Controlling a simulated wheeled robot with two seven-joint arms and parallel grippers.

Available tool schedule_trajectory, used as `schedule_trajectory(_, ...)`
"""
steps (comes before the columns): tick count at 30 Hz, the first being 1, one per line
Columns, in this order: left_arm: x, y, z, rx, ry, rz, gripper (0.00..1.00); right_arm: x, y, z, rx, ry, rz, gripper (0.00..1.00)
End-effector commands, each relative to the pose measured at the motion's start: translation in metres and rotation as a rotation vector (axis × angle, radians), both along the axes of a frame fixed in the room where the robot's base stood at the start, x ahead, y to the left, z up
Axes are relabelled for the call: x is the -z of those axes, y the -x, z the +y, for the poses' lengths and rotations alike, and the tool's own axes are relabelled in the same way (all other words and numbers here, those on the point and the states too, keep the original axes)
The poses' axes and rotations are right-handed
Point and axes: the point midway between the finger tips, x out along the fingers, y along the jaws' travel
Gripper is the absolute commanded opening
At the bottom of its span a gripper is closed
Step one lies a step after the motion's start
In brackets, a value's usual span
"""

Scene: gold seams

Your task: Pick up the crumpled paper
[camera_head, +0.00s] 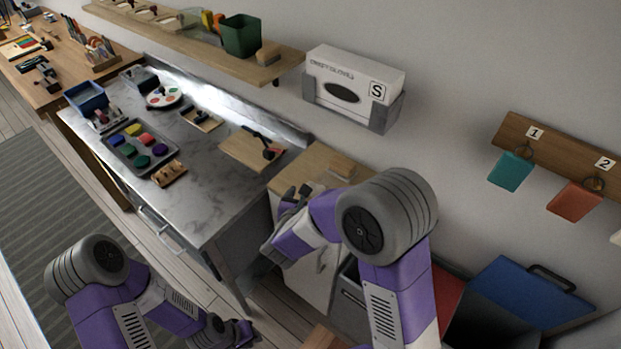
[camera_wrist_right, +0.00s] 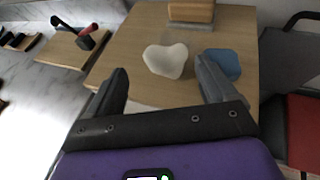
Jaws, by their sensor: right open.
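A small white lump (camera_wrist_right: 165,60), which looks like the crumpled paper, lies on a light wooden top (camera_wrist_right: 135,55) in the right wrist view. My right gripper (camera_wrist_right: 162,68) is open and empty; its two dark fingers point toward the lump, which shows between and beyond their tips. In the head view my right gripper (camera_head: 284,218) is over the near edge of the wooden-topped cabinet, and I cannot make out the lump clearly there. My left gripper (camera_head: 238,334) is low at the bottom of the head view, away from the cabinet; its jaw state is unclear.
A blue object (camera_wrist_right: 222,63) lies right of the lump, close to my right finger. A wooden block or brush (camera_wrist_right: 191,12) stands behind it. A marble-topped bench (camera_head: 215,170) with a paint tray adjoins on the left. A glove box (camera_head: 350,85) hangs on the wall above.

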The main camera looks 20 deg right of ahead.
Motion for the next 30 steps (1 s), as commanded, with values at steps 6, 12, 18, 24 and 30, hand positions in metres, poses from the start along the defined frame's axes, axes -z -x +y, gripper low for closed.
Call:
schedule_trajectory(6, 0.006, 0.002, 0.0, 0.0, 0.001, 0.004, 0.23, 0.01, -0.019, -0.013, 0.004, -0.001, 0.002, 0.85)
schedule_trajectory(12, 0.013, 0.001, 0.0, 0.0, 0.001, 0.003, 0.23, 0.019, -0.044, -0.029, 0.004, -0.002, 0.002, 0.85)
schedule_trajectory(18, 0.015, 0.001, 0.0, 0.0, 0.001, 0.003, 0.23, 0.024, -0.055, -0.035, 0.001, -0.002, 0.003, 0.85)
schedule_trajectory(24, 0.014, 0.001, 0.0, 0.0, 0.001, 0.003, 0.23, 0.023, -0.055, -0.035, 0.001, -0.002, 0.003, 0.83)
schedule_trajectory(30, 0.014, 0.001, 0.0, 0.0, 0.001, 0.003, 0.23, 0.023, -0.055, -0.035, 0.001, -0.002, 0.003, 0.53)
